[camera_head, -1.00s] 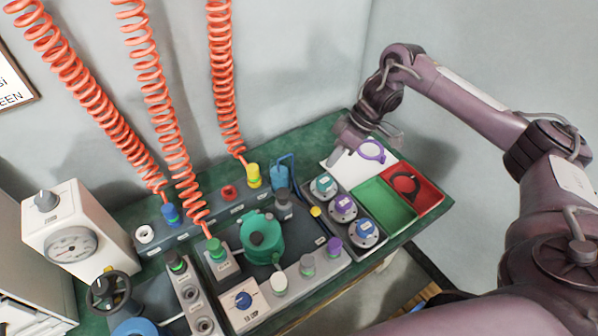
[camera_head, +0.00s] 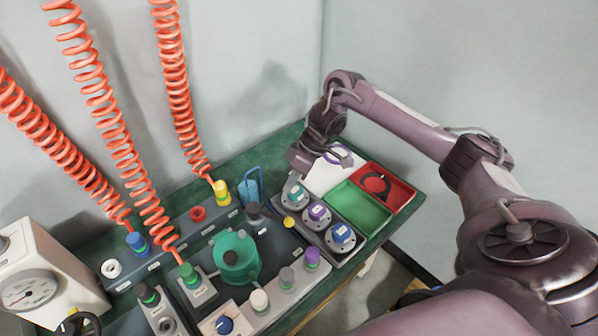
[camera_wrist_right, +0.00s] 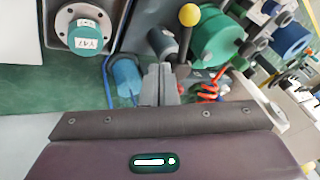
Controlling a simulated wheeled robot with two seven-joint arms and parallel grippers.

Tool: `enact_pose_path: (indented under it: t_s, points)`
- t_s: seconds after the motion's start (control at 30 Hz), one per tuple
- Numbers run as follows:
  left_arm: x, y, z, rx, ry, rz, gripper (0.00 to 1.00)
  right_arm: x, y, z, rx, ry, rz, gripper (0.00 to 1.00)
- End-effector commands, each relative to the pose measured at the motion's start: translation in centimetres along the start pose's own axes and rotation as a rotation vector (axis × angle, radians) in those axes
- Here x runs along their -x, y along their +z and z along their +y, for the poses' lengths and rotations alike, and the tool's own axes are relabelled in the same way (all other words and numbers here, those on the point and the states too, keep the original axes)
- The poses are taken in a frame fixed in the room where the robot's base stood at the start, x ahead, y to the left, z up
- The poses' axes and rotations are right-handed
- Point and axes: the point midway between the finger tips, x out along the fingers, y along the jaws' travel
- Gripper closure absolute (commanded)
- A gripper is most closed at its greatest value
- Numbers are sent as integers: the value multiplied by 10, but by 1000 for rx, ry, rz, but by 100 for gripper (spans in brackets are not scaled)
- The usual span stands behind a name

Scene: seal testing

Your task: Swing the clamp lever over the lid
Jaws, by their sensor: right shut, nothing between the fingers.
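The green chamber (camera_head: 236,262) stands in the middle of the bench station with a round lid on top. A lever with a yellow ball knob (camera_head: 289,222) stands to its right, and in the wrist view the knob (camera_wrist_right: 189,15) and its dark rod rise beside the green chamber (camera_wrist_right: 215,42). A dark post (camera_head: 256,211) stands behind the chamber. My right gripper (camera_wrist_right: 160,72) is shut and empty, its tips close to the lever's rod in the wrist view; contact cannot be told. In the head view the arm hides the fingertips. My left gripper is out of view.
A blue looped part (camera_head: 251,188) stands behind the post. Capped flanges (camera_head: 318,213) sit in a rack to the right, beside white, green (camera_head: 361,207) and red (camera_head: 386,186) trays. Orange coiled hoses (camera_head: 175,95) hang at the left. A gauge box (camera_head: 45,270) stands far left.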

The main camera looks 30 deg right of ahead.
Motion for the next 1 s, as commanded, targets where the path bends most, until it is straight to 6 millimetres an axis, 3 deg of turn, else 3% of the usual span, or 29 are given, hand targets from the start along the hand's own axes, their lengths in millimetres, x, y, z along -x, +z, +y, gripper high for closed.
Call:
enact_pose_path:
  t_s: [0.03,0.1,0.33,1.0]
  points:
    - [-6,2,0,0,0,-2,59,-16,1,0,-1,-5,0,100]
    - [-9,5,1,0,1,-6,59,-28,1,0,-1,-5,0,100]
    - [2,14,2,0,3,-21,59,-44,6,-22,1,1,-2,100]
    - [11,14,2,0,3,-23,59,-48,8,-29,-36,16,11,100]
